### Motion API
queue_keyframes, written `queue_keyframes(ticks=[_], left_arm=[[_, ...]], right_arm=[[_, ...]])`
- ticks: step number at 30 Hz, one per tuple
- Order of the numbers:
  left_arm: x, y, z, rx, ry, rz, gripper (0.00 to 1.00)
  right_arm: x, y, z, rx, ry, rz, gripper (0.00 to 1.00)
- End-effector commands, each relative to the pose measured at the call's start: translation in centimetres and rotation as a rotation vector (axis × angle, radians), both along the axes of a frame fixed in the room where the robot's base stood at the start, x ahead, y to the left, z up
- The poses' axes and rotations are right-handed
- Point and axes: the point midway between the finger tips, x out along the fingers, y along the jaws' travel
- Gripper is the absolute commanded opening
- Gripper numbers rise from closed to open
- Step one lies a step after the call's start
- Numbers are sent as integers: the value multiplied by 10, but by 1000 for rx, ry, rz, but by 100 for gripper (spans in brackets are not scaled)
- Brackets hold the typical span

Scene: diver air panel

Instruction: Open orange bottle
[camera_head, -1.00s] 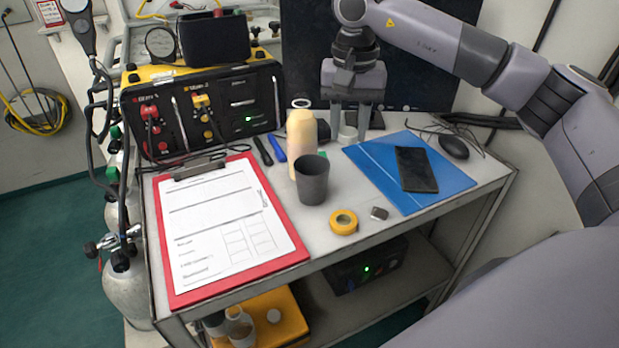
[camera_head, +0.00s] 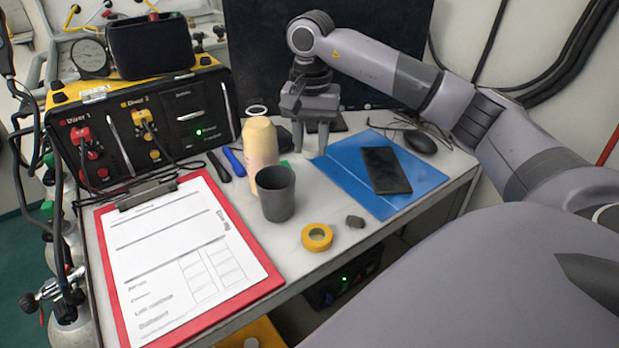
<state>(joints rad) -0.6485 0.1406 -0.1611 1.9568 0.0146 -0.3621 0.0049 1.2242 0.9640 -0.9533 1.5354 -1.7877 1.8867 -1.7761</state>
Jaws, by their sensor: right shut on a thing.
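The pale yellow-orange bottle (camera_head: 260,155) stands upright on the table, behind a dark grey cup (camera_head: 277,194) that hides part of its lower side. A thin white ring (camera_head: 256,110) shows just behind its top. I cannot clearly make out a cap on it. My right gripper (camera_head: 311,152) points down to the right of the bottle, apart from it, by the far left corner of the blue folder. Its two fingers are shut on a small pale thing that is hard to make out between them. My left gripper is out of view.
A red clipboard (camera_head: 262,282) fills the table's left front. A yellow tape roll (camera_head: 317,237) and a small dark piece (camera_head: 355,221) lie near the front edge. A black phone (camera_head: 386,170) lies on the blue folder (camera_head: 425,184). The diver panel (camera_head: 150,125) stands back left.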

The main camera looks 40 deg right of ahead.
Motion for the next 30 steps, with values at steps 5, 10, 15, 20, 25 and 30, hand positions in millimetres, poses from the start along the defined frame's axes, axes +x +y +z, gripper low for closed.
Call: queue_keyframes(ticks=[5,10,15,20,25,30], left_arm=[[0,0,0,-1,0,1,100],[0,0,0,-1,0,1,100],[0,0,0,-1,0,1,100],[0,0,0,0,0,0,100],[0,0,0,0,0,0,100],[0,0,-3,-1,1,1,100]], right_arm=[[0,0,-33,0,1,-1,0],[0,0,-44,-1,-1,-1,0],[-1,0,-66,0,3,0,0],[0,0,-84,-1,1,1,0],[0,0,-84,1,-1,1,0],[0,0,-88,1,-1,1,0]])
